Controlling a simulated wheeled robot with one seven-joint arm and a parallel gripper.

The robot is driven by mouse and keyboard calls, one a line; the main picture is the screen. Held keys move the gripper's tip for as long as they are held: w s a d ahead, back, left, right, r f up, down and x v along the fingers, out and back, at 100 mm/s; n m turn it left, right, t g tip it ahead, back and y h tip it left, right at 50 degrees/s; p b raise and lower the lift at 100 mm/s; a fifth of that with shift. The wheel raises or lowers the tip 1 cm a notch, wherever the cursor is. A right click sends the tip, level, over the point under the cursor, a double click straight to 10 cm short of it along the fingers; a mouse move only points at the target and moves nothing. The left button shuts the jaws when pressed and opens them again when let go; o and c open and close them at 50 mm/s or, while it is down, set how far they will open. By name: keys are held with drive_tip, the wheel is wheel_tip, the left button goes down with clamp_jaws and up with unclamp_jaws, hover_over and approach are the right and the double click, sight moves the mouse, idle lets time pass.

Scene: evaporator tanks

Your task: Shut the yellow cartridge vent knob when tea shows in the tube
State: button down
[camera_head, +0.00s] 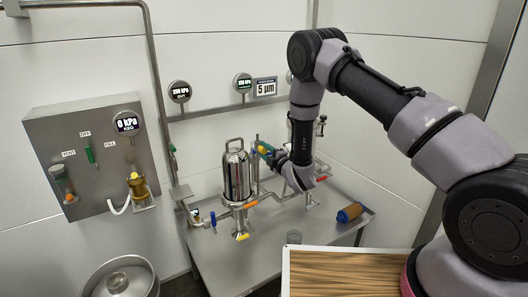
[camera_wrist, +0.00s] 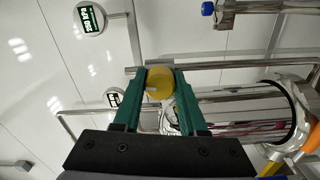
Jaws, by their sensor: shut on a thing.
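The yellow vent knob (camera_wrist: 159,83) sits between the two green fingers of my gripper (camera_wrist: 158,88) in the wrist view. The fingers are shut on it from both sides. In the head view my gripper (camera_head: 264,150) is beside the upper right of the polished steel cartridge housing (camera_head: 236,177), and a bit of yellow shows at the fingers. The housing also shows in the wrist view (camera_wrist: 240,112), lying to the right of the knob. I cannot make out the tube or any tea in it; the knob's turn angle is also unclear.
A steel table (camera_head: 235,268) carries the housing, orange and blue valve handles, and a brown filter cartridge (camera_head: 349,212) at right. A grey panel (camera_head: 92,158) with a keg gauge hangs at left. A steel keg (camera_head: 122,278) stands at lower left. Gauges line the back pipe.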

drive_tip(key=shift+n, duration=0.9)
drive_tip(key=shift+c, duration=2.2)
unclamp_jaws()
drive_tip(key=shift+s, duration=0.1)
drive_tip(key=v, duration=1)
drive_tip(key=shift+s+d, duration=0.2)
drive_tip(key=shift+s, duration=0.1)
